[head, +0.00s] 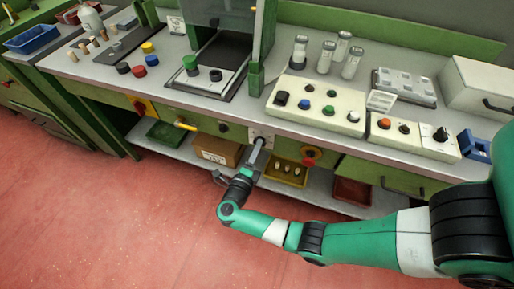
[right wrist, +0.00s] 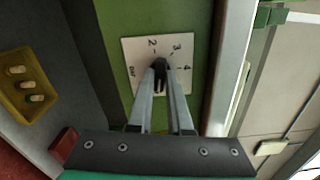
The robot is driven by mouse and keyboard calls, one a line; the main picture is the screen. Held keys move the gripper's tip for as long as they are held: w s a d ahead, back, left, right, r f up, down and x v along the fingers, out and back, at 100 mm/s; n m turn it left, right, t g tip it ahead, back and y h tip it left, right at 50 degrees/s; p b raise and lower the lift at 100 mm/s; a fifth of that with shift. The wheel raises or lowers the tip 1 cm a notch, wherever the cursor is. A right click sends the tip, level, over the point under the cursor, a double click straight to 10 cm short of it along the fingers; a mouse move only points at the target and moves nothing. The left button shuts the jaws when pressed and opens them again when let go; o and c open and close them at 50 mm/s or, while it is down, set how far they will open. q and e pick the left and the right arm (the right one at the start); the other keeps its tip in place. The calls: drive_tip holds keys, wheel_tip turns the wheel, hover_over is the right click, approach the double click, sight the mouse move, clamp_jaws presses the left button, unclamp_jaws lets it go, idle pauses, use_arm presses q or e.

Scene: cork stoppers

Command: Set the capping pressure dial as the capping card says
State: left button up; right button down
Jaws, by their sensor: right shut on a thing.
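My right gripper (head: 260,143) reaches the front panel below the worktop in the head view. In the right wrist view the right gripper (right wrist: 160,72) is shut on the dark knob of a dial (right wrist: 160,63), its fingers pointing straight at the panel. The white dial plate (right wrist: 137,48) shows 2, 3 and 4 and a small word that looks like "bar". The fingers hide much of the knob, so its exact pointing cannot be told. My left gripper is not in view.
A yellow tray with corks (head: 285,181) and a cardboard box (head: 216,148) are on the shelf below. Control boxes (head: 318,104) and glass vials (head: 352,65) stand on the worktop.

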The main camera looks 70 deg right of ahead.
idle(0.3)
drive_tip(key=shift+n+p, duration=2.65)
drive_tip(key=shift+n, duration=2.25)
drive_tip(key=c, duration=0.8)
unclamp_jaws()
drive_tip(key=shift+c, duration=0.2)
drive_tip(key=shift+a, duration=0.1)
